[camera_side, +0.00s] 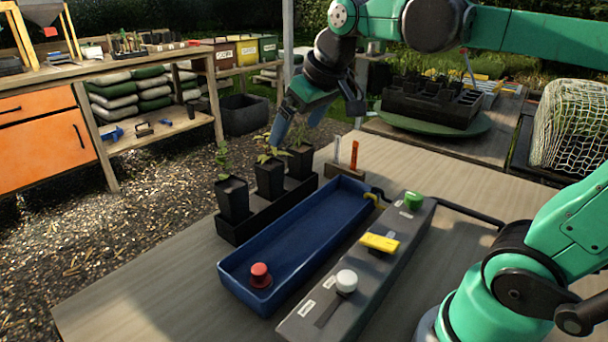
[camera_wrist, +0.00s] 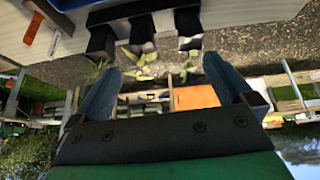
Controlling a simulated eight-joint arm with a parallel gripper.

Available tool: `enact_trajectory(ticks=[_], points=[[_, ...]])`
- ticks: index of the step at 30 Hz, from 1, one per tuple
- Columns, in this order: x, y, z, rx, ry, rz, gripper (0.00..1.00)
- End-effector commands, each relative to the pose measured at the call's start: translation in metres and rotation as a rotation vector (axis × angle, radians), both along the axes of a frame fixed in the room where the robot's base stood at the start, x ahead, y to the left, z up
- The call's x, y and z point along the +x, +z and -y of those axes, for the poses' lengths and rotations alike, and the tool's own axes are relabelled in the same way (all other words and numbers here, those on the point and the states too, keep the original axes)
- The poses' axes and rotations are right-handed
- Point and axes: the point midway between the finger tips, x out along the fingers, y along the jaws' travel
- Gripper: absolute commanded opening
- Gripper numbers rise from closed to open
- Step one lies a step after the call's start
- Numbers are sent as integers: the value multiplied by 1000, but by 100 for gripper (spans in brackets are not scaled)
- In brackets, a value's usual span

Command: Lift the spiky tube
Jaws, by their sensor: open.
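Three black square tubes with seedlings stand in a row in a dark rack (camera_side: 235,231). The middle tube (camera_side: 269,180) has long, pointed yellow-green leaves and looks the spikiest, though I cannot be sure. The left tube (camera_side: 232,200) holds an upright leafy seedling; the right tube (camera_side: 299,163) holds a darker plant. My gripper (camera_side: 293,128) is open and empty, above and beyond the middle and right tubes. In the wrist view, where the scene is upside down, the middle tube (camera_wrist: 142,30) and its leaves show beyond the gap between my open fingers (camera_wrist: 161,66).
A blue trough (camera_side: 318,225) with a red knob (camera_side: 260,274) lies beside the rack. A grey control panel (camera_side: 400,245) stands right of it. Orange and white upright markers (camera_side: 354,155) stand behind the trough. The front left of the table is clear.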

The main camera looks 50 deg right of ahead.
Motion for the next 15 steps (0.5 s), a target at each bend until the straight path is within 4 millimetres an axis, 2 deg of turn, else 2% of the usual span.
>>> enact_trajectory(ticks=[4,9,15], points=[[38,8,32,-4,-10,-62,100],[76,0,75,3,-8,-134,100],[102,-19,118,18,-1,-193,100]])
